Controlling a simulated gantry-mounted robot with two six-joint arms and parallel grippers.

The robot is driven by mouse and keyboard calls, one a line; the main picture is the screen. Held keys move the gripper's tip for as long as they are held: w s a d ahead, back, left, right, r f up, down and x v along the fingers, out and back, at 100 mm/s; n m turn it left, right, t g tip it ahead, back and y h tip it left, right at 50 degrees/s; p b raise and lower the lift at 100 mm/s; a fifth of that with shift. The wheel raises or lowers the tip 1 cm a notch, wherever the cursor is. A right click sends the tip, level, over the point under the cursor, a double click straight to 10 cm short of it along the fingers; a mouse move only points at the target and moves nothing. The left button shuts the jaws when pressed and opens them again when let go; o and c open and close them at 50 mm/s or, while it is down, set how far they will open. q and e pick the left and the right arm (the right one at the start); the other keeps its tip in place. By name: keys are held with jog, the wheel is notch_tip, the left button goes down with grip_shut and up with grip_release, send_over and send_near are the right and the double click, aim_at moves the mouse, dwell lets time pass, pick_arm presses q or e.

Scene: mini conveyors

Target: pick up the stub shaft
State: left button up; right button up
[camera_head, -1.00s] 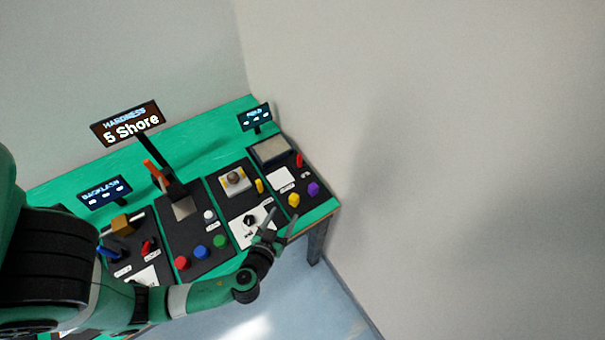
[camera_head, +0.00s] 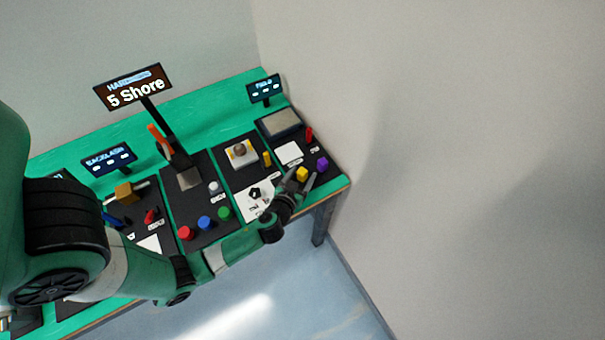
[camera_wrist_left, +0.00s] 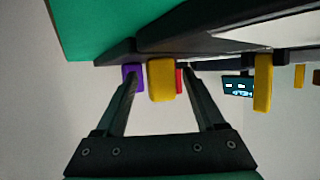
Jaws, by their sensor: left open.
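No piece is clearly marked as the stub shaft, so I cannot tell which one it is. A small yellow piece (camera_head: 302,174) stands at the front of the right-hand panel, beside a purple piece (camera_head: 322,164). My left gripper (camera_head: 299,180) is open and reaches in at the yellow piece from the front. In the left wrist view the yellow piece (camera_wrist_left: 161,80) shows between the open fingers, with the purple piece (camera_wrist_left: 132,76) by the left fingertip. No grip on it shows.
A red piece (camera_head: 309,134) stands behind, beside a white card (camera_head: 289,153) and a grey pad (camera_head: 283,122). The panel to the left holds a knob box (camera_head: 241,152) and a slim yellow piece (camera_head: 267,159).

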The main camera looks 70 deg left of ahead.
pick_arm(q)
jog(key=shift+w+a+f, duration=0.25)
jog(key=shift+w+a, duration=0.05)
jog(key=shift+a, duration=0.05)
grip_shut()
pick_arm(e)
jog(key=shift+f, duration=0.1)
pick_arm(q)
jog(key=shift+r, duration=0.1)
